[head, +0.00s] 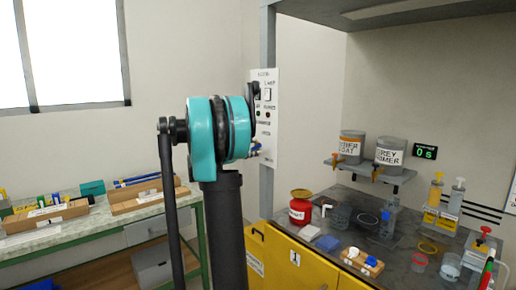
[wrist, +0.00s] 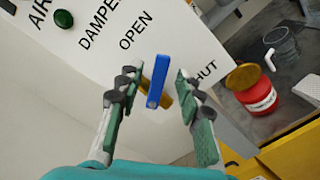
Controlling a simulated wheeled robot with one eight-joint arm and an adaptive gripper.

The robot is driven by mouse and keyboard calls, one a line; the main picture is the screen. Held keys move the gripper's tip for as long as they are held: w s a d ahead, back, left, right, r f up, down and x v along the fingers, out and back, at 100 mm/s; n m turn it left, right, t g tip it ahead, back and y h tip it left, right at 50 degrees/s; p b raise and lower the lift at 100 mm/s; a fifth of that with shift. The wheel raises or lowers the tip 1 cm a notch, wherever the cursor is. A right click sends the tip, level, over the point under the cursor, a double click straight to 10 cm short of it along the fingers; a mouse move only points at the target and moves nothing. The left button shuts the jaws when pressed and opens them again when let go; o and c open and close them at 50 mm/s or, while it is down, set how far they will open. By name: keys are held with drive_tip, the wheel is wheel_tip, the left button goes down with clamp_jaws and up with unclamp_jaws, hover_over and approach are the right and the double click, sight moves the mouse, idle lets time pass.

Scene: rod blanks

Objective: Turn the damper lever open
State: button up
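The damper lever (wrist: 158,80) is a blue bar on a brass-coloured fitting in the wrist view. It stands out from the white control panel (wrist: 100,65), below and between the printed words OPEN and SHUT. My gripper (wrist: 156,86) is open, one green-padded finger on each side of the lever. Gaps show between the lever and both fingers, so it is not gripped. In the head view the panel (head: 267,90) hangs on a grey post behind my arm, which hides my gripper. I cannot tell exactly which setting the lever points at.
A green button (wrist: 64,18) sits on the panel near the AIR label. A red pot (wrist: 262,97) stands on the dark bench right of the panel. Yellow cabinets (head: 275,258) are below the bench. A green-framed workbench (head: 100,219) with wooden trays stands at left.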

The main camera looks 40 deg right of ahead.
sight(258, 146)
drive_tip(key=shift+w+d, duration=0.1)
drive_tip(key=shift+d, duration=1.55)
clamp_jaws()
